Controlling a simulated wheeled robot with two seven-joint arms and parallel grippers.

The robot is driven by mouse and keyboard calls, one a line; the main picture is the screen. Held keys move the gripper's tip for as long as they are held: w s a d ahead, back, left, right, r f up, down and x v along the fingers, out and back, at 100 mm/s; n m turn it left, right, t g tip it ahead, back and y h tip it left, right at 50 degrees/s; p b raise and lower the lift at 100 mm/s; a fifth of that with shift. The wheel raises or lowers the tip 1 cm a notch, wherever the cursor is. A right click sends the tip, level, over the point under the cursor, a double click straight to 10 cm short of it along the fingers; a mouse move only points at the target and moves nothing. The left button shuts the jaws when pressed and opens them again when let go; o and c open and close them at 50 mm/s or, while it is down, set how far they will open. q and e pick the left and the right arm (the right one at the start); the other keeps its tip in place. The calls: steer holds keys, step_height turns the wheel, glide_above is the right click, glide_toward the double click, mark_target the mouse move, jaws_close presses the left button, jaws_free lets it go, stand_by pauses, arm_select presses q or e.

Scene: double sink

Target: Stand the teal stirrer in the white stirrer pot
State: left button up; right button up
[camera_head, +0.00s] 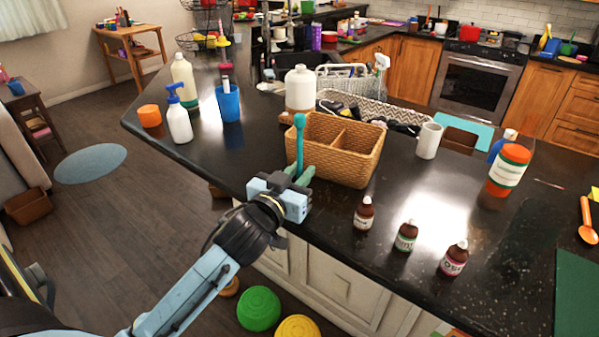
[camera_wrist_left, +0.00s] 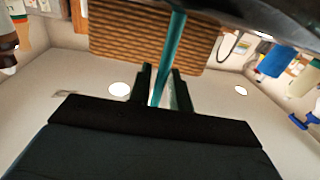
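The teal stirrer (camera_head: 300,140) stands roughly upright, its knob end up, in front of the left end of the wicker basket. My left gripper (camera_head: 299,174) is shut on its lower part at the counter's near edge. In the left wrist view the stirrer (camera_wrist_left: 172,50) runs between the two dark fingers (camera_wrist_left: 160,88). The white stirrer pot (camera_head: 429,140) stands upright on the counter, right of the basket and well apart from the gripper. Its inside is hardly visible. My right gripper is not in view.
The divided wicker basket (camera_head: 345,150) stands between the gripper and the pot. Three small brown bottles (camera_head: 364,213) stand nearer the front edge. An orange-and-white bottle (camera_head: 508,171) stands right of the pot. A blue cup (camera_head: 228,104) and spray bottle (camera_head: 179,122) stand left.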

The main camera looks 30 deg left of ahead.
arm_select(q)
steer(key=shift+o, duration=0.9)
steer(key=shift+r, duration=0.25)
steer(key=s, duration=1.2)
steer(key=shift+d, duration=0.45)
steer(key=shift+f, duration=0.1)
